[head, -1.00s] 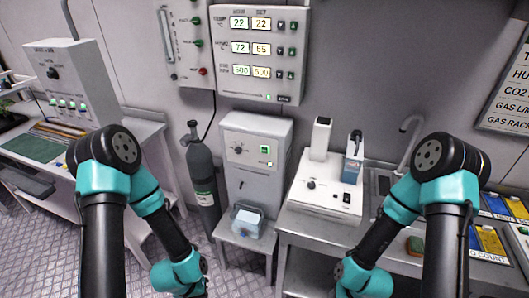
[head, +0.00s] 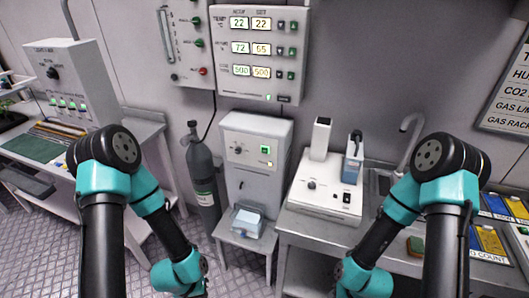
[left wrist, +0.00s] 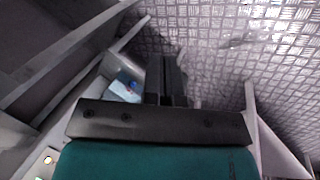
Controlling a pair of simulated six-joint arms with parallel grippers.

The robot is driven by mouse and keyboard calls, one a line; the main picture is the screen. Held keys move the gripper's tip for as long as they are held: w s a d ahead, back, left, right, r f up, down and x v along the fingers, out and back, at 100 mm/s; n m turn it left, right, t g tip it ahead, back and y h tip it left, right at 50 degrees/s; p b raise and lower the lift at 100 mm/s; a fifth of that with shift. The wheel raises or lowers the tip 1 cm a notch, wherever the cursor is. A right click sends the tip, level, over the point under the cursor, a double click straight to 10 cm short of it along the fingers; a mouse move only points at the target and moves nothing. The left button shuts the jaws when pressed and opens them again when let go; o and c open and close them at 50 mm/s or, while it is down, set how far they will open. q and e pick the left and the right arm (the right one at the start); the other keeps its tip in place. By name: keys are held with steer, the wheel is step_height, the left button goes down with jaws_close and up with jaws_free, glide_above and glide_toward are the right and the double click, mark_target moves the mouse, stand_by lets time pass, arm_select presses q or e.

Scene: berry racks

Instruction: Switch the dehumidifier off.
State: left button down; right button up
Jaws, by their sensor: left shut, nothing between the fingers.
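A pale grey cabinet (head: 258,183) stands against the wall in the middle of the head view and looks like the dehumidifier. Its front has a round knob (head: 238,150), a green-lit switch (head: 265,149) and a small lit yellowish indicator below the switch. My left gripper shows in the left wrist view (left wrist: 170,85) as dark fingers, shut and empty, pointing down toward the floor. In the head view my left arm hangs low at the left of the cabinet, and its gripper is below the frame. My right gripper is out of view, below the right arm.
A bluish container (head: 247,222) sits on a low stand before the cabinet. A dark gas cylinder (head: 203,178) stands close on its left. A white instrument (head: 325,199) is on the bench at right. A control panel (head: 260,55) with lit readouts hangs above.

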mark_target(265, 150)
arm_select(q)
steer(key=w+d+r+n+t, duration=0.1)
steer(key=w+d+r+n, duration=0.1)
steer(key=w, duration=0.7)
steer(key=w+d+r+n+t, duration=0.1)
steer(key=w+d+r+n, duration=0.15)
steer(key=w, duration=0.75)
steer(key=w+d+r+n+t+h, duration=0.1)
steer(key=w+d+r+t+h, duration=0.1)
steer(key=w+d+r, duration=0.3)
steer(key=w+d+r+n+t+h, duration=0.2)
steer(key=w+d+r, duration=0.3)
steer(key=w+r, duration=0.8)
steer(key=shift+w+d+t+h, duration=0.3)
steer(key=shift+w+d+h, duration=0.1)
steer(key=shift+h, duration=0.2)
steer(key=shift+r, duration=0.1)
steer(key=shift+w+d, duration=0.4)
steer(key=shift+w, duration=1)
steer(key=shift+w+d, duration=0.4)
steer(key=shift+w, duration=1)
steer(key=shift+w+d, duration=0.4)
steer(key=shift+w, duration=1)
steer(key=shift+w+d, duration=0.1)
steer(key=shift+w, duration=0.3)
